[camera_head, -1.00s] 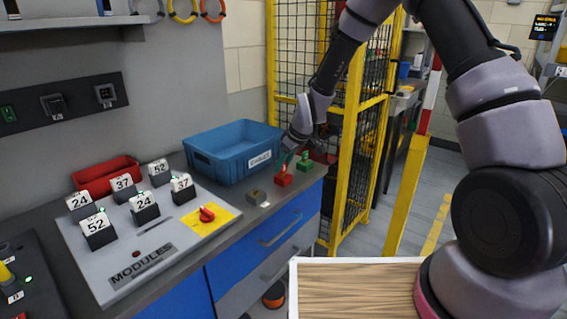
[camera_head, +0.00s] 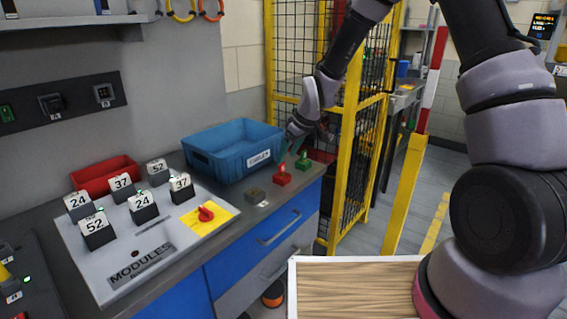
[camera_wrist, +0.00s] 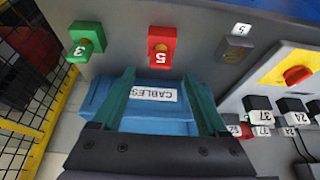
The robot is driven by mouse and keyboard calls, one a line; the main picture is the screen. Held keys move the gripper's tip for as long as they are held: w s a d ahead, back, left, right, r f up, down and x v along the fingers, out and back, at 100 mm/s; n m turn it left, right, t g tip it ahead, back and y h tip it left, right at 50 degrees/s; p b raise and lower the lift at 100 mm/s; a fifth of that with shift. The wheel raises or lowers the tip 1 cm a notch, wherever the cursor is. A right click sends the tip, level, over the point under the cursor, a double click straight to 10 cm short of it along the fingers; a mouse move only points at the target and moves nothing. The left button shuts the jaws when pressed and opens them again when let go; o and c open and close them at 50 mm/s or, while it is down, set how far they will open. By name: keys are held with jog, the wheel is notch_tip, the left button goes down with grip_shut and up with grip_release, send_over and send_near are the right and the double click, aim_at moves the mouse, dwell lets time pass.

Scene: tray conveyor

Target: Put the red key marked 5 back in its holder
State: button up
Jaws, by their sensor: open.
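The red key marked 5 (camera_wrist: 160,48) stands on the grey counter, a blocky red piece with a raised part. In the head view, the red key (camera_head: 281,178) is in front of the blue bin's right end. A grey holder (camera_wrist: 233,50) with a dark top lies beside it, by a small label reading 5 (camera_wrist: 241,29). In the head view, the holder (camera_head: 255,196) is left of the key. My gripper (camera_wrist: 160,75) is open and empty. Its two teal fingers point toward the red key, which appears just beyond the gap between them. My gripper (camera_head: 292,150) hangs above the counter.
A green key marked 3 (camera_wrist: 87,42) stands close to the red one. The blue bin labelled CABLES (camera_head: 196,158) is behind. A module panel (camera_head: 175,243) with numbered blocks and a red knob lies left. A yellow-framed mesh fence (camera_head: 349,135) stands right.

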jog(key=shift+v, duration=2.7)
jog(key=shift+d, duration=0.1)
jog(key=s+d+r+m+t+h, duration=0.1)
jog(key=s+d+r+m, duration=0.25)
jog(key=d+r, duration=0.45)
jog(key=s+d+r+m+t+h, duration=0.1)
jog(key=s+d+r+m, duration=0.25)
jog(key=d+r, duration=0.45)
jog(key=s+d+r+m+t, duration=0.1)
jog(key=s+d+r+m, duration=0.2)
jog(key=s+r, duration=0.2)
jog(key=s+d+r+m+t, duration=0.1)
jog(key=s+d+r+m, duration=0.3)
jog(key=s, duration=0.8)
jog(key=shift+r+m, duration=0.3)
jog(key=shift+r, duration=0.2)
